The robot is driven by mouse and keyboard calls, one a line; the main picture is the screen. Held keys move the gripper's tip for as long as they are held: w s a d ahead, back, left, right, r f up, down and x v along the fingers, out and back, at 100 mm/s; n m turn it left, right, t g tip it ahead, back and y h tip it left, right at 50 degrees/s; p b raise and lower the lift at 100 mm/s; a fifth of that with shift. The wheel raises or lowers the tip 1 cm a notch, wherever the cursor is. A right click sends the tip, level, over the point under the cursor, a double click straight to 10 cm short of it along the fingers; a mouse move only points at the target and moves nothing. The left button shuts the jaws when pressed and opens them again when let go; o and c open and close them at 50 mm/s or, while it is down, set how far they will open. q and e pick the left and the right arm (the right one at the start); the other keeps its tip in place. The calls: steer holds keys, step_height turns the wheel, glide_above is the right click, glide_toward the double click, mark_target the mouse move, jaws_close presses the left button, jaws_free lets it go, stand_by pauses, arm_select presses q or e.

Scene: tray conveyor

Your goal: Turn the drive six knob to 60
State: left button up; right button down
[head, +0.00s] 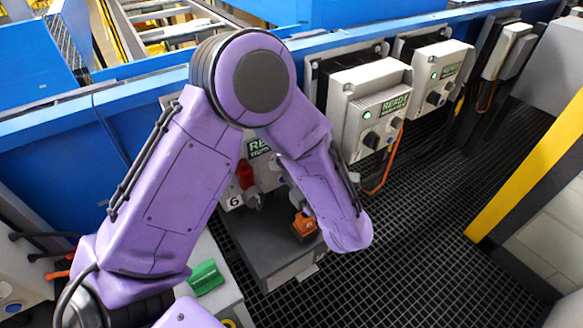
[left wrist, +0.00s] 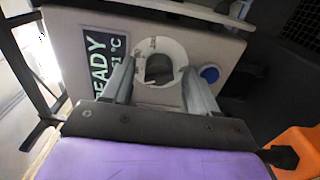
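The drive six box, marked by a "6" label (head: 234,201), is largely hidden behind my purple left arm in the head view. Its knob (left wrist: 160,68) shows in the left wrist view as a dark grey shape inside a white ring dial. The pointer and scale values are too small to read. My left gripper (left wrist: 159,72) is open, with one finger on each side of the knob; gaps show between the fingers and the knob. A lit READY display (left wrist: 108,60) is left of the dial, and a blue button (left wrist: 209,74) is right of it. My right gripper is not in view.
A red switch handle (head: 245,175) is close to my left arm. An orange connector (head: 304,226) lies below the box; orange also shows in the left wrist view (left wrist: 298,150). Similar drives (head: 370,105) hang to the right. Dark grating floor (head: 420,210) is clear.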

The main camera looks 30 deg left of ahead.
arm_select(q)
steer(key=b+v, duration=0.1)
steer(key=v, duration=0.9)
steer(key=shift+d, duration=0.3)
steer(key=shift+s, duration=0.1)
